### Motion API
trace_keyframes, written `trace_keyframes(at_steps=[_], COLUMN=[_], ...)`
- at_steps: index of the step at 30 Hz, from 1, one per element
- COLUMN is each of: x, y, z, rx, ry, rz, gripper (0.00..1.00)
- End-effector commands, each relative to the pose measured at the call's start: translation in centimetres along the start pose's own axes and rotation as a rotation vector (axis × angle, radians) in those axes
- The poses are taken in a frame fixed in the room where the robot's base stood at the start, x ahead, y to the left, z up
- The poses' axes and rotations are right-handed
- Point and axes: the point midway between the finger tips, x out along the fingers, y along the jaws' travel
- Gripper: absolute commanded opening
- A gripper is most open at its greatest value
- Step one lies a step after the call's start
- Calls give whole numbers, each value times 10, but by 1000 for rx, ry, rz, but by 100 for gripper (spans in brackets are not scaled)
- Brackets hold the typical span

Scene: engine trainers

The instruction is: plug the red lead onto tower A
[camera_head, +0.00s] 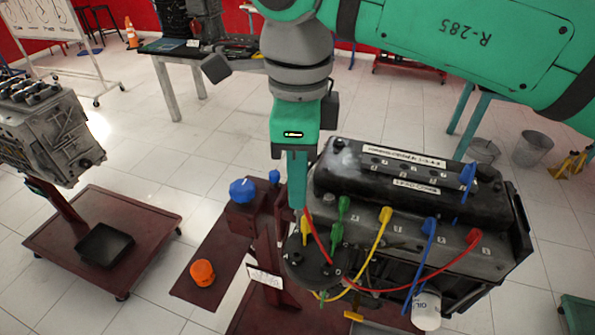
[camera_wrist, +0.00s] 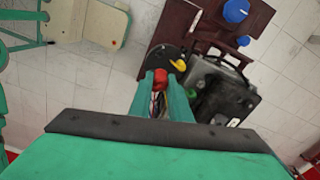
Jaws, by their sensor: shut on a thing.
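In the head view my gripper (camera_head: 297,205) points down over the left side of the round dark distributor cap (camera_head: 312,268). In the wrist view my gripper (camera_wrist: 161,84) is shut on the red boot (camera_wrist: 160,76) of the red lead. The red lead (camera_head: 420,281) hangs from my fingers, loops low across the front, and ends at a red boot (camera_head: 474,237) on the engine's right. A yellow boot (camera_head: 306,230) and a green boot (camera_head: 337,233) stand at the cap.
Blue leads (camera_head: 428,226), a yellow lead (camera_head: 384,216) and a green boot (camera_head: 343,204) crowd the engine (camera_head: 415,190).

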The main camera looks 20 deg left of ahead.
Motion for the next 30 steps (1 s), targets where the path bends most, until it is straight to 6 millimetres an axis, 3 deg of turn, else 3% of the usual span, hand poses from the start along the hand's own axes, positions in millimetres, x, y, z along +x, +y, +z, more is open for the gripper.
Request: trace_keyframes(at_steps=[30], x=[52], y=[0], z=[0], rx=[-1], ry=[0], rz=[0], gripper=[0])
